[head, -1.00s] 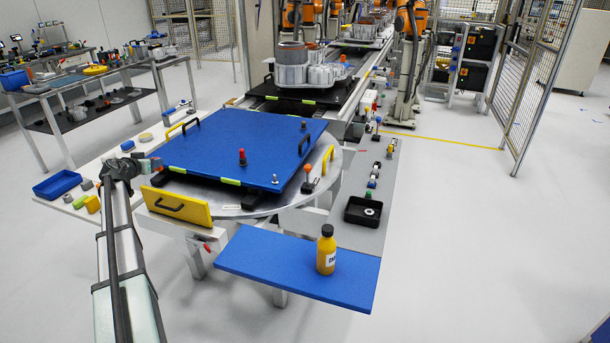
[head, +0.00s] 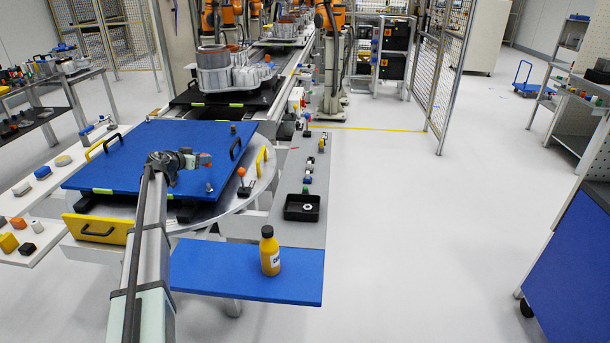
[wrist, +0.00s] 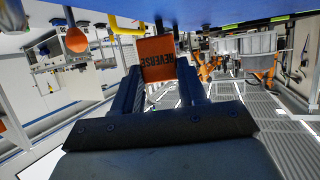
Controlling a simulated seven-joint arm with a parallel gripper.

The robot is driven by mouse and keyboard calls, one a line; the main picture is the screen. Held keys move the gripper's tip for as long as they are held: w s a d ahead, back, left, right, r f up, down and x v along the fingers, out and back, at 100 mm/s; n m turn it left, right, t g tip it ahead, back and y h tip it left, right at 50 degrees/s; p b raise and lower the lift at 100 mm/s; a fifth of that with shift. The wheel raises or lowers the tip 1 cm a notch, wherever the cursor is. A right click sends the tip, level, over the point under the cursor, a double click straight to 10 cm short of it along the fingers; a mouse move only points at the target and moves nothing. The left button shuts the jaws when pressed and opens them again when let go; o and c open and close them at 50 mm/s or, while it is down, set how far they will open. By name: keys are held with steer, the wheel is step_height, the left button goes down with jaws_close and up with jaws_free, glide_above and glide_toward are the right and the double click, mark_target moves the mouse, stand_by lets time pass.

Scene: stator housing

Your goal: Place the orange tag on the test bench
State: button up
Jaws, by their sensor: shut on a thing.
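My gripper (head: 194,160) is above the blue plate on the round turntable in the head view. The tag is also a small orange spot in the head view (head: 205,160). I cannot tell for sure which surface is the test bench. A bench with shelves and small parts (head: 585,90) stands at the far right, and another bench (head: 45,85) stands at the far left.
The blue plate (head: 110,160) has black handles and lies under my arm. A yellow bottle (head: 270,255) stands on a blue shelf (head: 210,268) in front. A blue cabinet (head: 575,265) is at right. The floor between is clear.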

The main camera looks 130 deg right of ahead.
steer(key=s+a+f+m+g+y, duration=0.15)
steer(key=s+a, duration=0.25)
steer(key=s, duration=0.5)
steer(key=s+a+m+t+y, duration=0.15)
steer(key=s+a, duration=0.25)
steer(key=s, duration=0.4)
steer(key=m+g+y, duration=0.1)
steer(key=m+y, duration=0.1)
steer(key=y, duration=0.1)
glide_above(291, 191)
step_height(291, 191, down, 2)
steer(key=shift+s+d+f, duration=0.1)
steer(key=shift+s+f, duration=0.05)
steer(key=shift+f, duration=4.8)
steer(key=shift+f, duration=0.15)
steer(key=o, duration=1)
steer(key=shift+o, duration=0.2)
